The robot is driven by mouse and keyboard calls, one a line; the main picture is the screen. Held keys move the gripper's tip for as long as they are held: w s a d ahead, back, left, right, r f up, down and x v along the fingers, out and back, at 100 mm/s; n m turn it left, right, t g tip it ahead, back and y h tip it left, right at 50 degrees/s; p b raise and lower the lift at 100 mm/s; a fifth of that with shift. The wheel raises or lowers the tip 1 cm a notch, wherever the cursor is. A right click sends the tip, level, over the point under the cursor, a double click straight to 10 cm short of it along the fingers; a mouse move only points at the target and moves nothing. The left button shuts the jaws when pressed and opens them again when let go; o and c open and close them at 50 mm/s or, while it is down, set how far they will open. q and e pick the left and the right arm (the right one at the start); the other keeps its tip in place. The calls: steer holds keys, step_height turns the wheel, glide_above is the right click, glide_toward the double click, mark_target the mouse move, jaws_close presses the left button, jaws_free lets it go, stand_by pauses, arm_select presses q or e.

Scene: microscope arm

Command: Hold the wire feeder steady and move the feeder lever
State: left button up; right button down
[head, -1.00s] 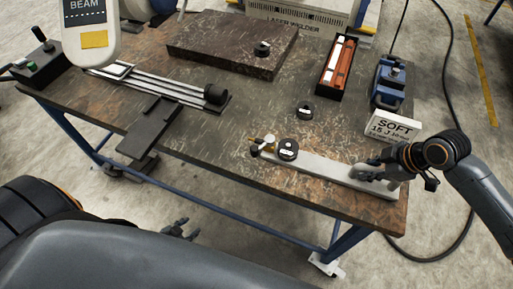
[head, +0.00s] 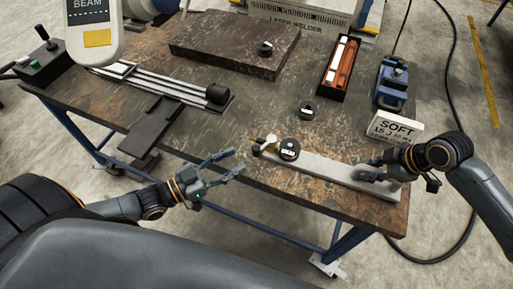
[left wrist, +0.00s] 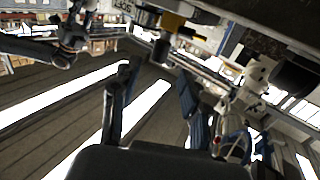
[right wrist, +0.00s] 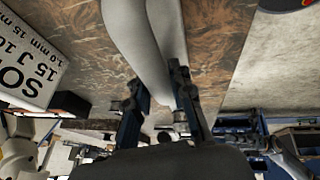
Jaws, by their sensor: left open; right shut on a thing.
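The wire feeder (head: 335,173) is a long pale bar along the table's front right edge. A black spool (head: 289,150) sits near its left end. The small feeder lever (head: 270,140), pale with brass-coloured parts beside it, is left of the spool. My right gripper (head: 372,170) is shut on the feeder's right end; the right wrist view shows the pale body (right wrist: 152,35) between its fingers. My left gripper (head: 237,163) is open and empty just off the front edge, left of the lever and apart from it. Its spread fingers (left wrist: 157,85) show in the left wrist view.
A SOFT sign (head: 396,127) and blue device (head: 391,88) stand behind my right gripper. A black puck (head: 306,112) lies behind the feeder. A dark slab (head: 215,45), rail fixture (head: 160,90) and tray of rods (head: 338,68) are further back.

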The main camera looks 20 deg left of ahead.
mark_target(257, 149)
arm_select(q)
steer(key=x, duration=0.8)
steer(key=shift+w+f, duration=0.1)
steer(key=shift+c, duration=0.2)
steer(key=shift+d, duration=0.1)
jaws_close()
